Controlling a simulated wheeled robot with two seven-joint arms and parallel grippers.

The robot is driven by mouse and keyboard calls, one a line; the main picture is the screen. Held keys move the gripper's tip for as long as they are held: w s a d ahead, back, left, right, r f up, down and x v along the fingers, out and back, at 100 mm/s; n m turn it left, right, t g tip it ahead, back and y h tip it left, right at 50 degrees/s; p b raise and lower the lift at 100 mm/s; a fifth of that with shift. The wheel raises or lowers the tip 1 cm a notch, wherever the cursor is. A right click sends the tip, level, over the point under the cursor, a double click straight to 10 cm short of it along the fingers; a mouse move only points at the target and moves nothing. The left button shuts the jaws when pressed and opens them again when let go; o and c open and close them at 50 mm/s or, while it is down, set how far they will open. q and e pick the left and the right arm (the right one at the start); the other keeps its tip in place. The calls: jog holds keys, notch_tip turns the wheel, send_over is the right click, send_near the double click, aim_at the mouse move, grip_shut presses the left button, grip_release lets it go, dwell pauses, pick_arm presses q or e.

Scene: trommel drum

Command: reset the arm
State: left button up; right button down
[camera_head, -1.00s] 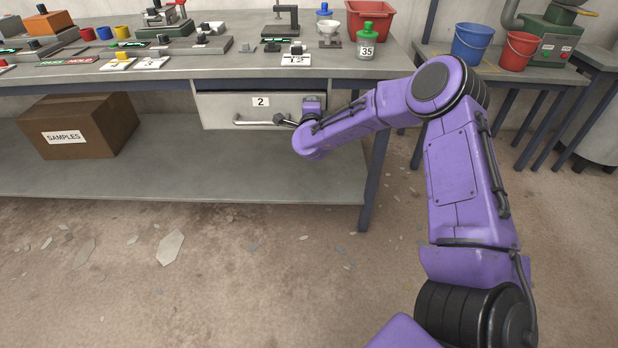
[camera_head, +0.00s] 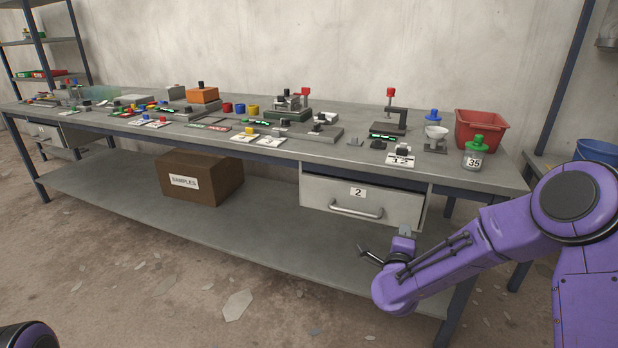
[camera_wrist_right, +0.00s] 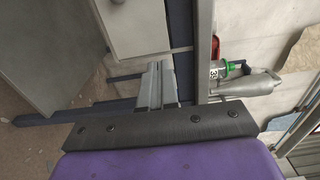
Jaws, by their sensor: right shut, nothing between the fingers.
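My purple right arm comes in from the right in the head view. Its right gripper (camera_head: 404,230) is at the end, in front of and below the right part of a grey drawer labelled 2 (camera_head: 330,203). In the right wrist view the grey fingers (camera_wrist_right: 160,82) are together and hold nothing. The gripper appears apart from the drawer handle (camera_head: 356,210). I cannot tell whether the drawer is fully closed. My left gripper is not in view; only a dark rounded part of my body shows at the lower left corner.
The long grey workbench (camera_head: 480,178) carries several small devices, a red bin (camera_head: 482,130) and a green-capped jar labelled 35 (camera_head: 474,153). A SAMPLES box (camera_head: 200,178) stands on the lower shelf (camera_head: 270,222). The floor in front is clear apart from flat debris.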

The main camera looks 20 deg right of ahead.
jog(key=s+a+f+n+g+y, duration=0.2)
jog(key=s+a+f+n+y, duration=0.2)
jog(key=s+f+n, duration=0.45)
jog(key=s+a+f+n+g+y, duration=0.25)
jog(key=a+f+n, duration=0.25)
jog(key=f, duration=0.6)
jog(key=s+a+f+n+g+y, duration=0.15)
jog(key=s+f, duration=0.25)
jog(key=s, duration=0.4)
jog(key=s+f+n+g+h, duration=0.1)
jog(key=s+f+n+g, duration=0.2)
jog(key=s, duration=0.4)
jog(key=s+f+n+g+y, duration=0.1)
jog(key=s+f+g, duration=0.1)
jog(key=s+f, duration=0.5)
notch_tip(320, 180, up, 21)
jog(key=s+p, duration=0.2)
jog(key=p, duration=1.7)
jog(key=shift+a+f+p, duration=0.15)
jog(key=shift+p, duration=0.2)
